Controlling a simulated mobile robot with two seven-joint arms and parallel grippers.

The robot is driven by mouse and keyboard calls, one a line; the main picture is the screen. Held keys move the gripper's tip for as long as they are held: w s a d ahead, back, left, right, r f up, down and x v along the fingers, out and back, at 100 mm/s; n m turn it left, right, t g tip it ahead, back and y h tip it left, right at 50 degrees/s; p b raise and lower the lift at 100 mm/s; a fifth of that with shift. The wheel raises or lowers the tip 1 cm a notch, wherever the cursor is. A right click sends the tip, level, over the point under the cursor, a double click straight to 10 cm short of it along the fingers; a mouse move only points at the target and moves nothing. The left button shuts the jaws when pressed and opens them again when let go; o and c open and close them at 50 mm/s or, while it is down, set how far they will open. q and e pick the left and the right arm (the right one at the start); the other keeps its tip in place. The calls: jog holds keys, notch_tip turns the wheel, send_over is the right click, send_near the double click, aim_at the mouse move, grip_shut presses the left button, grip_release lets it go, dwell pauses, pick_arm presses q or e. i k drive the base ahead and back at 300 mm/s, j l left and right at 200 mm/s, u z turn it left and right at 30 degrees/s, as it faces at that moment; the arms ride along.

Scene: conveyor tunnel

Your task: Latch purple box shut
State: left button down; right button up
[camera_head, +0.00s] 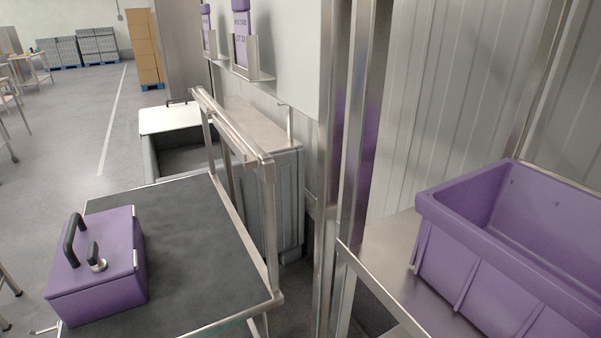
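The purple box (112,286) stands on the dark-topped cart at the lower left. Its lid looks down flat on the body. A black carrying handle (74,238) stands up on the lid. A short black lever on a round metal base (96,257) sits on the lid beside it, pointing up. Small metal fittings show on the box's right side edge. I cannot tell from here whether the latch is engaged. Neither of my grippers is in view.
The dark cart top (190,232) is clear right of the box, with a metal rail (236,125) along its far right. A large purple bin (478,250) sits on a metal shelf at right. Metal posts (350,130) stand between them. Open floor lies at far left.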

aim_at(96, 265)
jog(key=u, duration=1.45)
